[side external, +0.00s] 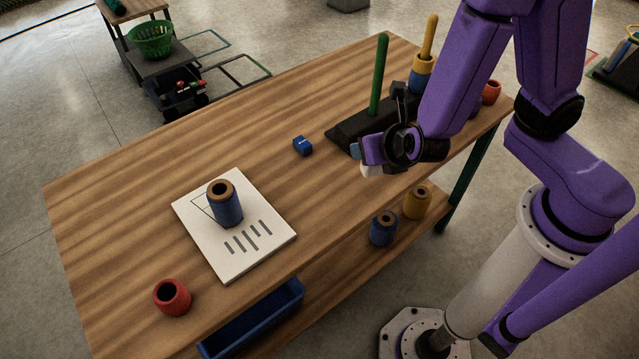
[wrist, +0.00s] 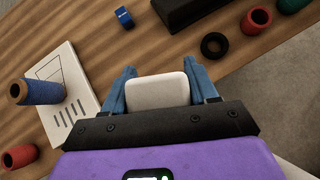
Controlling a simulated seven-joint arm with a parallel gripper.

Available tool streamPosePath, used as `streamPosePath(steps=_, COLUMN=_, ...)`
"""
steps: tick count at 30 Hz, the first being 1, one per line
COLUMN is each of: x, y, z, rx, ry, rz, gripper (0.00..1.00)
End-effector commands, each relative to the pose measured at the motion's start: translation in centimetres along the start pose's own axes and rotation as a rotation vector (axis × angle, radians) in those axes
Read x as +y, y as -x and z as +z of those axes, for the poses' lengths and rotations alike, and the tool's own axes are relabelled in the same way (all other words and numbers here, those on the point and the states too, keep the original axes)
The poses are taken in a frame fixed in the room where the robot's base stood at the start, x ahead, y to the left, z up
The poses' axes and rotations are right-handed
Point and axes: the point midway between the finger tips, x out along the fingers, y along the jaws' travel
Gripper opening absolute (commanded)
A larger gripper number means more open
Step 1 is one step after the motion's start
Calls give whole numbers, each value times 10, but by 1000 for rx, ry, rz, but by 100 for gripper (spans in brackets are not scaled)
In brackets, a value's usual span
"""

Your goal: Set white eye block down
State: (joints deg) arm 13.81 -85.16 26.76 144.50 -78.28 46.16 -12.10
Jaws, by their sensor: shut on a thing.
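A white block (wrist: 157,91) sits between the two blue fingers of my gripper (wrist: 158,88) in the wrist view. The gripper is shut on it, with a finger against each side. In the side external view my gripper (side external: 371,160) is over the right part of the wooden table, and only a small pale part of the white block (side external: 370,171) shows below it. The block appears held above the table top; the exact height is hard to tell. No eye mark shows on the face in view.
A white printed board (side external: 262,249) carries a blue spool (side external: 226,206). A small blue block (side external: 303,146) lies mid-table. A dark base with a green peg (side external: 379,76) stands behind my gripper.

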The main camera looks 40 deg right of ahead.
Motion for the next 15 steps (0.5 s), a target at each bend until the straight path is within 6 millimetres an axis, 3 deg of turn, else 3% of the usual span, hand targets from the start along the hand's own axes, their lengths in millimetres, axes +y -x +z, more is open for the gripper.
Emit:
streamPosePath(steps=5, x=-11, y=5, z=-2, rx=-1, ry=-8, rz=-8, gripper=23)
streamPosePath(steps=15, x=4, y=-15, z=3, rx=0, ry=-8, rz=-11, gripper=23)
